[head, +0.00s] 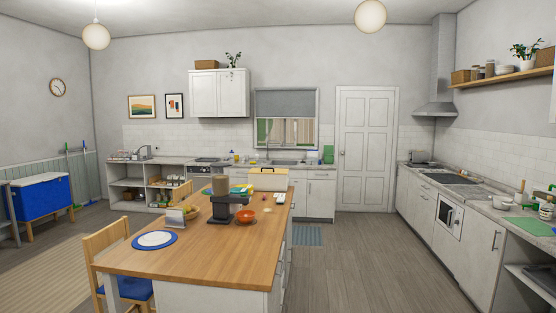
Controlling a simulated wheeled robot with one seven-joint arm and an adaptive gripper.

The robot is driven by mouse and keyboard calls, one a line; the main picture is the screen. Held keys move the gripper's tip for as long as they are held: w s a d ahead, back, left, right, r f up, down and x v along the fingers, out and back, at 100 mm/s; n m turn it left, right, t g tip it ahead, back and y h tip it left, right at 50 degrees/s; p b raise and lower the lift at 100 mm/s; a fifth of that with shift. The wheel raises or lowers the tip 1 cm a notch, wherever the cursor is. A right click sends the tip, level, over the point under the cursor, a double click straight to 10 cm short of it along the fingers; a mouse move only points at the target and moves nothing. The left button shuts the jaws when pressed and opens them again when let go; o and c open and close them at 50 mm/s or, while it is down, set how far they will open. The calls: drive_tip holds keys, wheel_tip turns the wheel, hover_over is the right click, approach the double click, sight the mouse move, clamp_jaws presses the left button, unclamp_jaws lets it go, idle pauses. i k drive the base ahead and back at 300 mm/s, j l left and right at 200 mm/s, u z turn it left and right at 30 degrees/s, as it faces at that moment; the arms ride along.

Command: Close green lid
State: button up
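I cannot make out a green lid for certain. A flat green piece (530,226) lies on the right counter near the picture's edge. A small upright green thing (328,154) stands on the back counter beside the door. A green and yellow item (240,188) lies on the wooden island, partly behind a dark appliance. All are too small to tell whether any is a lid, or open or shut. My gripper is not in view.
A blue chest (40,200) is far left. Floor right of the island is clear.

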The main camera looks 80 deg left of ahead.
sight(328, 148)
drive_tip(key=u, duration=2.35)
drive_tip(key=i, duration=6.15)
drive_tip(key=i+j, duration=0.1)
drive_tip(key=i, duration=4)
drive_tip(key=i+z, duration=0.1)
drive_tip(key=i, duration=1.95)
